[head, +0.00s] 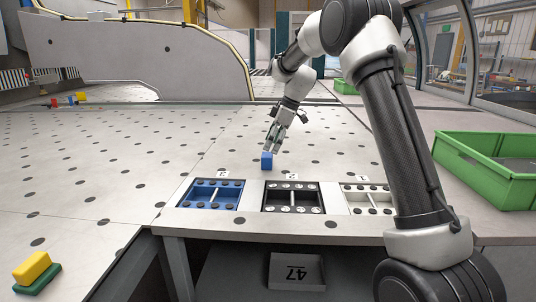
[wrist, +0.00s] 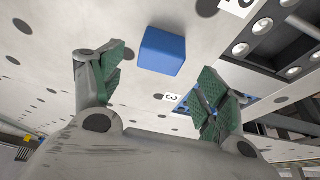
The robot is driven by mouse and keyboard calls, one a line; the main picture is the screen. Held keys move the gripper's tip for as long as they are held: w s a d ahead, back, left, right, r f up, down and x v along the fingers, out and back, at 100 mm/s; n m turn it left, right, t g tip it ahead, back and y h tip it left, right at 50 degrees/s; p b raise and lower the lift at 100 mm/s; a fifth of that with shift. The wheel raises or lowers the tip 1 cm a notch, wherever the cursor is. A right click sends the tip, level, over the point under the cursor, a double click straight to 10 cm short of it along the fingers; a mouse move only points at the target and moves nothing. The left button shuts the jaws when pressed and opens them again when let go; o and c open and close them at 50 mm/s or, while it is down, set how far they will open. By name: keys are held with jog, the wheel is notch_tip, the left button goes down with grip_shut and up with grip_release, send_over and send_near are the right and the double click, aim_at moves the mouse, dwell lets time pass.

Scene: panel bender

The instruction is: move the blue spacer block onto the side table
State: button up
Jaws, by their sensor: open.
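The blue spacer block (head: 266,160) sits on the pale, dark-dotted table (head: 130,150), just behind the row of numbered trays. In the wrist view the block (wrist: 161,51) shows beyond and between the two green-padded fingers. My gripper (head: 272,148) is open and empty, pointing down close above the block. The fingers also show in the wrist view (wrist: 163,68), spread wide, with neither visibly touching the block. I cannot tell for certain which surface is the side table.
A blue tray (head: 186,201), a black tray (head: 266,204) and a white tray (head: 347,196) line the front edge. A green crate (head: 480,172) stands at right. Yellow and green blocks (head: 34,268) lie front left. A grey bin marked 47 (head: 297,258) sits below.

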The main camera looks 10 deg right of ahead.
jog(key=w+v, duration=0.1)
jog(key=v, duration=0.5)
jog(key=s+d+r+m+t+h, duration=0.1)
jog(key=s+d+r+m, duration=0.25)
jog(key=s, duration=0.75)
jog(key=s+d+r+m+h, duration=0.1)
jog(key=s+d+r+m, duration=0.3)
jog(key=s, duration=0.6)
jog(key=s+d+f+m+t+h, duration=0.1)
jog(key=s+f+m, duration=0.2)
jog(key=s, duration=0.8)
jog(key=s+d+f+m+t+h, duration=0.1)
jog(key=s+m, duration=0.3)
jog(key=s, duration=0.8)
jog(key=shift+d+f, duration=0.6)
jog(key=shift+f, duration=0.3)
jog(key=shift+c, duration=0.4)
